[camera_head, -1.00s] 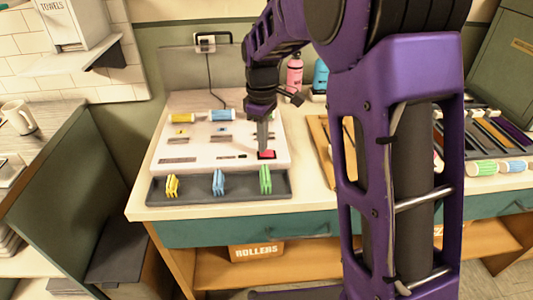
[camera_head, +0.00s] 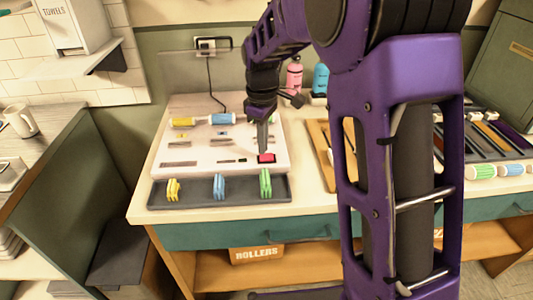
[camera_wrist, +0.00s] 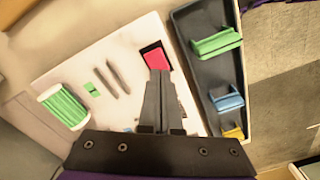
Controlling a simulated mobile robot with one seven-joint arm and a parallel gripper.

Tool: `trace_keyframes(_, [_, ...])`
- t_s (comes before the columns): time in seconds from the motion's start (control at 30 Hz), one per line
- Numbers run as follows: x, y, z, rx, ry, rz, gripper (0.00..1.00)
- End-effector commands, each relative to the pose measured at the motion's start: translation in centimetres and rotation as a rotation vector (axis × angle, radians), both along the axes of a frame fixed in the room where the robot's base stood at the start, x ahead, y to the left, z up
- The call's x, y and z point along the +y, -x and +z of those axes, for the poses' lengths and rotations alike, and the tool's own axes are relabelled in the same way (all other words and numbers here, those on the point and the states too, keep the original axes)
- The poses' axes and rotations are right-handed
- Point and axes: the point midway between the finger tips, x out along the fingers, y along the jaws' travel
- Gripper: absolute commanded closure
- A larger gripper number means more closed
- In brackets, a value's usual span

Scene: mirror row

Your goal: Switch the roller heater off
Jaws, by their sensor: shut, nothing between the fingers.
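The roller heater (camera_head: 208,150) is a pale, flat box on the counter with yellow and blue rollers at its back. Its red rocker switch (camera_head: 267,158) sits near the front right corner in a dark frame; it also shows in the wrist view (camera_wrist: 154,57), bright red-pink. I cannot tell which way the rocker is tipped. My gripper (camera_head: 263,149) points down with its fingers shut and empty. The fingertips (camera_wrist: 159,75) are right beside the switch, seeming just above it; contact cannot be told. A green-striped roller (camera_wrist: 62,106) shows on the heater in the wrist view.
A dark tray (camera_head: 196,198) along the heater's front holds yellow, blue and green clips. A wooden board (camera_head: 321,150) lies to the right. Pink (camera_head: 294,77) and blue (camera_head: 320,79) bottles stand behind. A cord runs to the wall outlet (camera_head: 206,43).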

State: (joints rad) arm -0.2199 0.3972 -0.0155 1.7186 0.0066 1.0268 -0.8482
Motion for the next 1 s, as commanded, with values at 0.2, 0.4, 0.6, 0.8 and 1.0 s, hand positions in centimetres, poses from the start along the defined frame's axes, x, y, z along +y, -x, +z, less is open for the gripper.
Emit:
trace_keyframes(0.2, [0.0,0.0,2.2,-0.001,0.0,0.0,1.0])
trace_keyframes(0.4, [0.0,0.0,3.9,-0.001,0.0,0.0,1.0])
trace_keyframes(0.6, [0.0,0.0,5.3,-0.001,0.0,0.0,1.0])
trace_keyframes(0.8, [0.0,0.0,5.4,-0.001,0.0,0.0,1.0])
trace_keyframes(1.0, [0.0,0.0,5.3,-0.001,0.0,0.0,1.0])
